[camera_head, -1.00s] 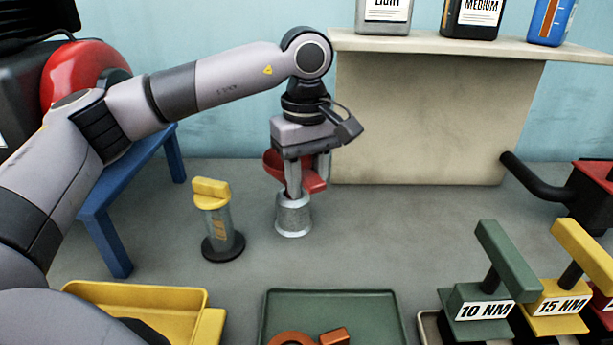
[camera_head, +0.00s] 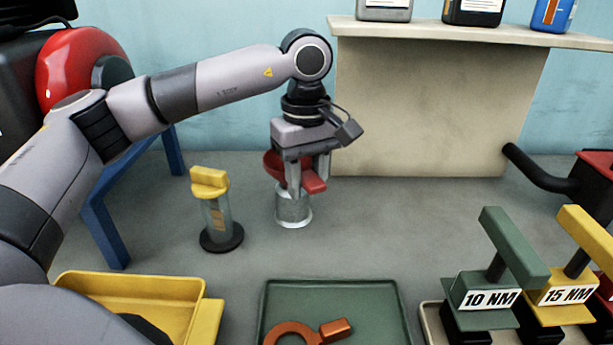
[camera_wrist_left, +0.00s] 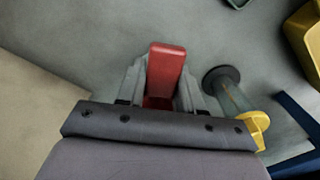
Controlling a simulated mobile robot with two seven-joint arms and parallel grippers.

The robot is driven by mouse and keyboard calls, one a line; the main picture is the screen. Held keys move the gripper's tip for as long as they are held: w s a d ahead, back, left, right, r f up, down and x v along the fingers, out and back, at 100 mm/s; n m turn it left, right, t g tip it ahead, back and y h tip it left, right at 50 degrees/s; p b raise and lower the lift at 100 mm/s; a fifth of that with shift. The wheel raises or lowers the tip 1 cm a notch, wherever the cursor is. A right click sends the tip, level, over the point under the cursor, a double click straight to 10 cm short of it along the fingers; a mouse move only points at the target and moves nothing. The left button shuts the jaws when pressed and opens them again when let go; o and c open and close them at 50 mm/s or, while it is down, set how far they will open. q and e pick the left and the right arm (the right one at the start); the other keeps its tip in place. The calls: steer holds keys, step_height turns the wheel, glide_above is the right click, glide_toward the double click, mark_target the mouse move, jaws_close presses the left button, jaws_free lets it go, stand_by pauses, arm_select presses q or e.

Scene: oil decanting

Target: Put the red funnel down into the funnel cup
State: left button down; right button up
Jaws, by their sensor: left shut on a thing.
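The red funnel (camera_head: 314,184) is between the fingers of my left gripper (camera_head: 307,188), which is shut on it. The gripper points straight down, and the funnel's bowl shows behind and beside the fingers. The metal funnel cup (camera_head: 293,210) stands on the table directly below, and the funnel's lower part meets the cup's top. How deep the funnel sits in the cup is hidden by the fingers. In the left wrist view, the funnel's red tab (camera_wrist_left: 166,68) lies between the two fingers; the cup is hidden there. My right gripper is not in view.
A yellow-topped cylinder (camera_head: 217,215) stands left of the cup. A yellow tray (camera_head: 190,289) and a green tray (camera_head: 380,297) with an orange ring-ended tool (camera_head: 290,332) lie in front. A shelf (camera_head: 440,105) with bottles is behind right. Labelled torque tools (camera_head: 490,297) stand front right.

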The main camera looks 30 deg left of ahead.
arm_select(q)
steer(key=c, duration=0.7)
jaws_free()
steer(key=shift+o, duration=0.2)
steer(key=shift+r, duration=0.6)
step_height(320, 180, up, 5)
steer(key=shift+r+p, duration=0.15)
steer(key=shift+p, duration=0.25)
steer(key=shift+r, duration=0.3)
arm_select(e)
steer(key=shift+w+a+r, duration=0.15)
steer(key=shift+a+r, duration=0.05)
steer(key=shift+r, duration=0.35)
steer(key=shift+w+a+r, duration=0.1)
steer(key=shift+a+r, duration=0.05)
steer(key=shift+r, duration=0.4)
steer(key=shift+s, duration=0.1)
